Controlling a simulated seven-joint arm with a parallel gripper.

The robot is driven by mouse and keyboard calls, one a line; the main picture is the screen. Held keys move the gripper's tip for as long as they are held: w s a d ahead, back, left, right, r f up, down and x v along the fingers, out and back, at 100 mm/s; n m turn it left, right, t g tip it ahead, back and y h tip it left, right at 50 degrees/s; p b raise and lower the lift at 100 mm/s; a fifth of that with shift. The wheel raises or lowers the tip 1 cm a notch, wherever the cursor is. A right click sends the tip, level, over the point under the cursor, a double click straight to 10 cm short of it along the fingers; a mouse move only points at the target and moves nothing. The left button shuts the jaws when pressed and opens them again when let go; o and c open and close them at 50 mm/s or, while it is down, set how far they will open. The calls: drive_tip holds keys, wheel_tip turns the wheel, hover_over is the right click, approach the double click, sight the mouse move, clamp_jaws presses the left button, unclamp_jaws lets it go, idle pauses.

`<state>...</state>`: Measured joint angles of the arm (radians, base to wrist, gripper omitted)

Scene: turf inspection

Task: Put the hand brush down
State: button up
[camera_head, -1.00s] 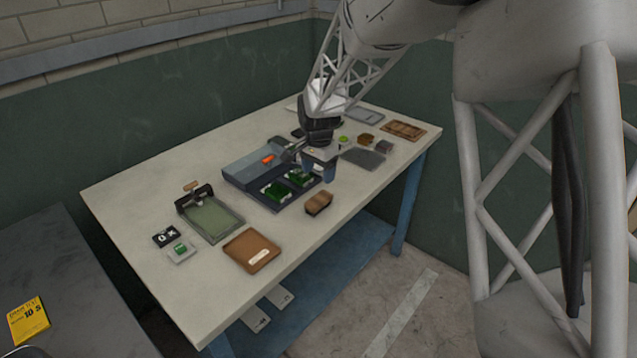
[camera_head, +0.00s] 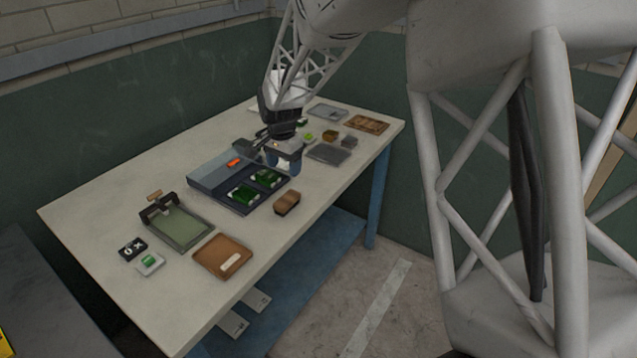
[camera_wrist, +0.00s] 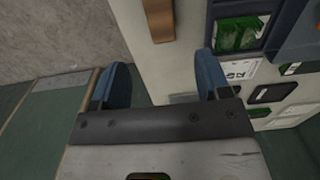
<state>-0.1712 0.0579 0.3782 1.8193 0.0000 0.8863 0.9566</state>
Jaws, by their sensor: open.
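The hand brush (camera_head: 287,203), a small block with a brown top, lies on the pale table (camera_head: 111,217) near its front edge, just right of the dark tray with green boards. In the wrist view the brush (camera_wrist: 159,18) shows at the top edge, partly cut off. My gripper (camera_head: 284,163) is above the table, behind the brush in the head view and apart from it. Its two blue fingers (camera_wrist: 164,82) are spread with nothing between them.
The blue-grey tray (camera_head: 207,180) holds green boards (camera_head: 242,195) beside the brush. A brown tray (camera_head: 222,257) and a green-topped press (camera_head: 178,228) stand at the left. A dark flat pad (camera_head: 328,153) and small items lie at the right. Bare tabletop surrounds the brush.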

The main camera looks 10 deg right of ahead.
drive_tip(key=s+d+r+n, duration=0.1)
drive_tip(key=s+d+r, duration=0.25)
drive_tip(key=s, duration=0.25)
drive_tip(key=s+d+r+n+t, duration=0.1)
drive_tip(key=s+d+r+n, duration=0.1)
drive_tip(key=s+r, duration=0.4)
drive_tip(key=s+d+r+n, duration=0.1)
drive_tip(key=s+d+r, duration=0.2)
drive_tip(key=s, duration=0.4)
drive_tip(key=s+d+n, duration=0.2)
drive_tip(key=s, duration=0.9)
drive_tip(key=s+d+n+t, duration=0.1)
drive_tip(key=s+d+n, duration=0.1)
drive_tip(key=s, duration=0.9)
drive_tip(key=shift+s+n+t, duration=0.25)
drive_tip(key=shift+n+t, duration=0.05)
drive_tip(key=shift+n, duration=0.1)
drive_tip(key=shift+o, duration=0.4)
drive_tip(key=shift+w+d+r, duration=0.1)
